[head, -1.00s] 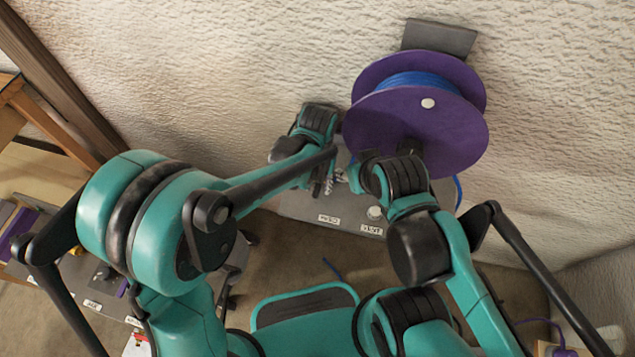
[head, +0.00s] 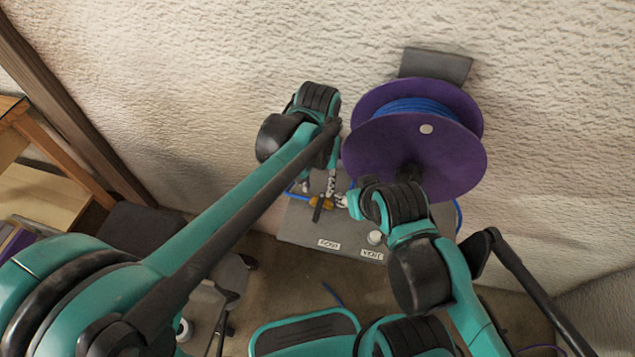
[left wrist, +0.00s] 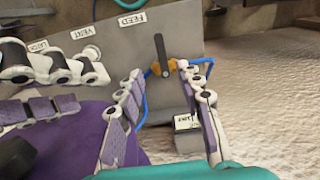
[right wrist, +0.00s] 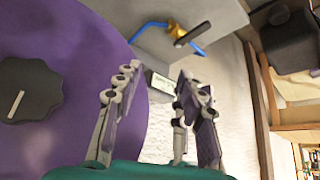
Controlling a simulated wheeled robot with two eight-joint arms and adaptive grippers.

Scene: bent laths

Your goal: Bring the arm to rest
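My left gripper (head: 322,193) is over the grey panel, beside the brass valve with its black handle (head: 318,208). In the left wrist view my left gripper (left wrist: 163,80) has its fingers apart with nothing between them; the valve (left wrist: 160,68) and its blue tube lie beyond the tips. My right gripper (head: 345,200) is close by on the right, below the purple reel (head: 415,155). In the right wrist view my right gripper (right wrist: 157,76) also has its fingers apart and empty, with the valve (right wrist: 177,30) farther off.
The grey panel (head: 300,225) carries FEED and VENT labels and a pale round knob (head: 375,237). The reel of blue tube hangs from a dark wall bracket (head: 436,66). A rough pale wall is behind; a wooden frame (head: 60,165) stands at left.

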